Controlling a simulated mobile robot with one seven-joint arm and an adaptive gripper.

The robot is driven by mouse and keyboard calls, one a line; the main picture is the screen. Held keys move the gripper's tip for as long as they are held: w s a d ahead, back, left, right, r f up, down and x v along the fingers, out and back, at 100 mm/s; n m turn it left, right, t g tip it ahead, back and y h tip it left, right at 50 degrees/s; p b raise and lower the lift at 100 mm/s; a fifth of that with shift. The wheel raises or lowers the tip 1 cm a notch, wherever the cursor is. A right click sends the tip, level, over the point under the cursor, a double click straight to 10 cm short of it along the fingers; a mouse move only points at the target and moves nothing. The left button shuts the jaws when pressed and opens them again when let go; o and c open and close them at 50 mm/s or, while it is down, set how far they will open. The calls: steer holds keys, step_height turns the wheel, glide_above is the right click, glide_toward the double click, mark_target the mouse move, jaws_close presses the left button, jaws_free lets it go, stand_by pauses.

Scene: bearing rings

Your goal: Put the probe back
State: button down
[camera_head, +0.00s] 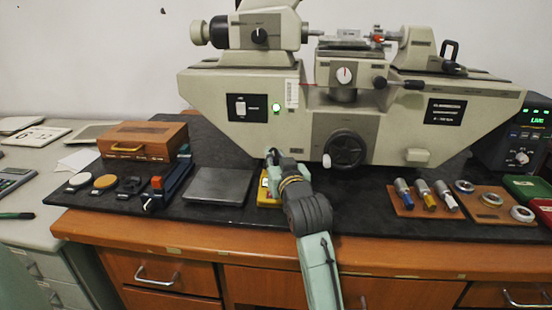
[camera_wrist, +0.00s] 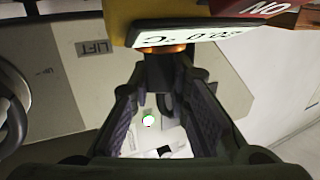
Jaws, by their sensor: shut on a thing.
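My gripper (camera_head: 271,157) is in front of the lower body of the large measuring machine, above a yellow box (camera_head: 265,194). In the wrist view, my gripper (camera_wrist: 165,78) is shut on a dark cylindrical piece (camera_wrist: 158,72), which I take to be the probe. An orange band shows just beyond it, under a yellow body (camera_wrist: 122,20) with a white label and a red part. Whether the dark piece touches that body I cannot tell. My arm hides most of the yellow box in the head view.
The measuring machine (camera_head: 285,130) fills the back, its handwheel (camera_head: 345,149) close right of my gripper. A grey plate (camera_head: 219,186) lies left. At right are boards with cylindrical gauges (camera_head: 424,194) and bearing rings (camera_head: 491,199). The dark mat (camera_head: 350,205) is clear between.

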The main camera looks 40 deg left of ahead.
steer(key=shift+f, duration=0.1)
steer(key=c, duration=1.4)
jaws_free()
steer(key=shift+c, duration=0.2)
step_height(320, 180, up, 9)
steer(key=p, duration=0.7)
steer(key=shift+f, duration=0.2)
